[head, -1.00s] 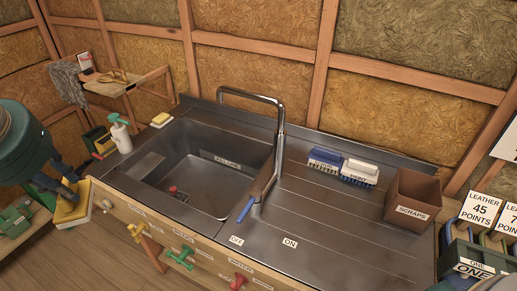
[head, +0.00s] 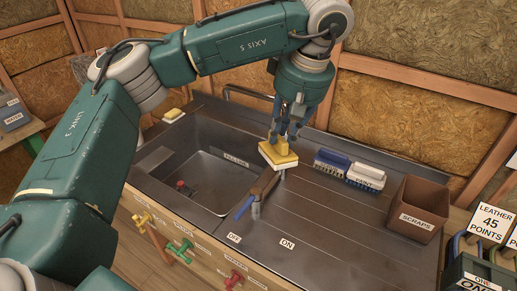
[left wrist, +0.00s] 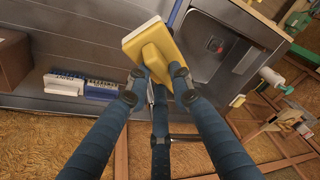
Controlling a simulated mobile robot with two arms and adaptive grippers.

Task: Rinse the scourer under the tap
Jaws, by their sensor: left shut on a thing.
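The scourer (head: 283,146), a yellow block with a raised grip and a pale underside, is held in my left gripper (head: 283,137). The gripper is shut on its grip, fingers pointing down; the scourer also shows in the left wrist view (left wrist: 150,45). It is above the counter just right of the basin, in front of the tap's upright. The metal tap (head: 245,93) is partly hidden by my arm and gripper; its bent top shows behind. Its blue lever (head: 245,208) points toward the OFF label (head: 234,237), left of the ON label (head: 287,244). No water shows. My right gripper is out of view.
The sink basin (head: 205,185) is left of the tap, with a red thing in it. A second yellow-and-white pad (head: 174,115) lies on the back left rim. Blue (head: 331,161) and white (head: 366,175) brushes and a brown scraps box (head: 417,210) stand right.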

